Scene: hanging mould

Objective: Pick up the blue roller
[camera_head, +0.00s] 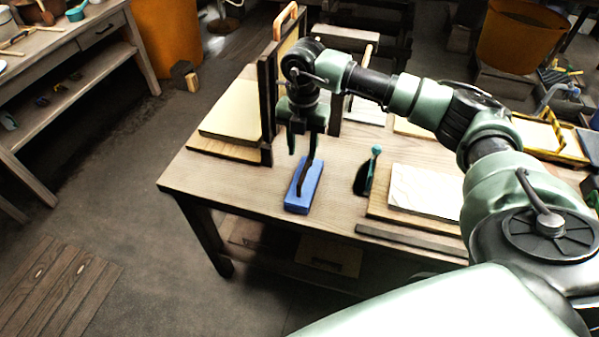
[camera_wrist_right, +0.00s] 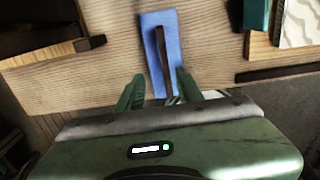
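The blue thing (camera_head: 296,201), which I take for the blue roller, lies on the wooden table near its front edge. It looks like a long blue block with a dark bar or handle along its top. It also shows in the right wrist view (camera_wrist_right: 151,50), top centre, ahead of the fingers. My right gripper (camera_head: 302,147) points down above its far end. In the right wrist view my right gripper (camera_wrist_right: 159,90) has its two green fingers apart, with nothing clasped between them. I cannot tell the exact height gap. My left gripper is not in view.
A teal-handled tool (camera_head: 369,172) stands right of the blue thing, beside a board with a white slab (camera_head: 425,190). A dark upright frame (camera_head: 266,110) and a pale slab (camera_head: 236,112) are at left. The table's front edge (camera_head: 240,200) is close.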

